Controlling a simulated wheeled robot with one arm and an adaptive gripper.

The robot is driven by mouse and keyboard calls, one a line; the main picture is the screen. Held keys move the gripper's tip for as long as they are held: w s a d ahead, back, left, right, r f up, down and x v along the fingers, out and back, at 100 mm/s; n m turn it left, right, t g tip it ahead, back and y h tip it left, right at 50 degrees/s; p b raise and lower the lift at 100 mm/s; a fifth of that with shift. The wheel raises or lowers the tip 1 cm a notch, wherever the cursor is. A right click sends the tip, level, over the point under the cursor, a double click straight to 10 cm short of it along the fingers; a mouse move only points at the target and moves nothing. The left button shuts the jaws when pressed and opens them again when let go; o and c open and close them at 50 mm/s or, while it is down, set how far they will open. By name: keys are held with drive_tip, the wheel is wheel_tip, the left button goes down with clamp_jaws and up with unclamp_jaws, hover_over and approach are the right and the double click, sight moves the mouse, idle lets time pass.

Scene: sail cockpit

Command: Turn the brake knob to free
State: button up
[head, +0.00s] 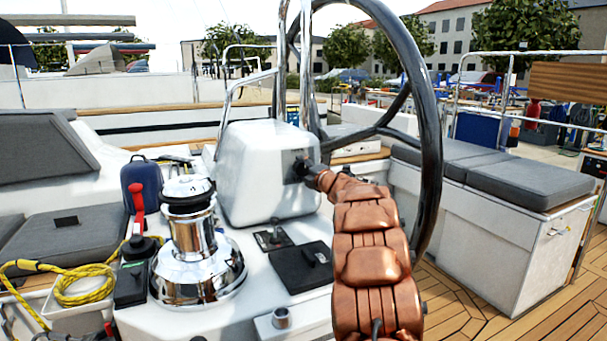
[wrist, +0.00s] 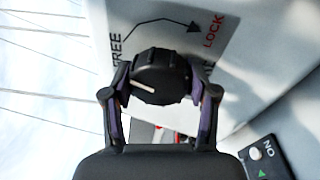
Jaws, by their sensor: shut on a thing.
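The brake knob (wrist: 160,76) is black and round with a ridged edge, and a short white line marks its face. It sits on the white pedestal, between the printed words FREE on the left and LOCK on the right in the wrist view. A thin printed line with an arrowhead lies above the knob. The white mark lies nearly level across the picture; I cannot tell which word it points to. My gripper (wrist: 161,98) is shut on the knob, one finger on each side. In the head view my gripper (head: 306,172) touches the pedestal's side, hiding most of the knob.
The white pedestal (head: 255,180) carries a dark steering wheel (head: 428,130) close beside my arm. A chrome winch (head: 195,250) with a red-handled lever (head: 137,200) stands to the left. A black panel (head: 300,268) lies below the pedestal. Cushioned seats (head: 515,180) are at right.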

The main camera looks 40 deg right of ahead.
drive_tip(key=shift+n+b, duration=0.45)
drive_tip(key=shift+n, duration=1.25)
drive_tip(key=o, duration=1.2)
drive_tip(key=shift+c, duration=0.2)
drive_tip(key=shift+y, duration=0.3)
drive_tip(key=s+a, duration=0.2)
drive_tip(key=s, duration=0.9)
drive_tip(key=shift+s+a, duration=0.15)
drive_tip(key=shift+s, duration=0.25)
drive_tip(key=shift+r, duration=0.1)
